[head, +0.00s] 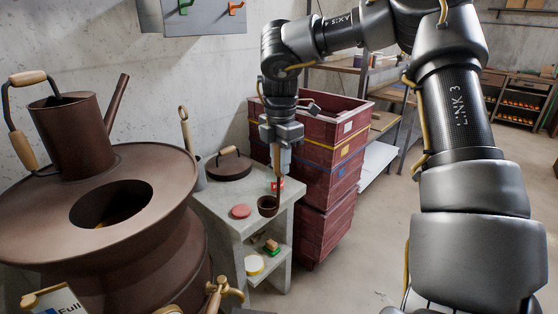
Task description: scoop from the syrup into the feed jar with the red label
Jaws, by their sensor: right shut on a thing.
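My right gripper (283,142) points down above the concrete stand and is shut on the wooden handle of a scoop (276,165). The scoop's thin shaft runs down to a small dark brown cup (268,206) over the stand's top; I cannot tell whether it touches anything or what it holds. A red label (278,185) shows just behind the shaft; the jar bearing it is hard to make out. A big brown drum (40,225) at the left has a round opening with something amber inside (118,217); I cannot tell whether this is the syrup. My left gripper is out of view.
A round red disc (241,211) and a dark lidded pot (228,166) sit on the concrete stand (212,205). A watering can (75,135) stands on the drum. Stacked red crates (325,155) stand close behind my gripper. Open floor lies right of them.

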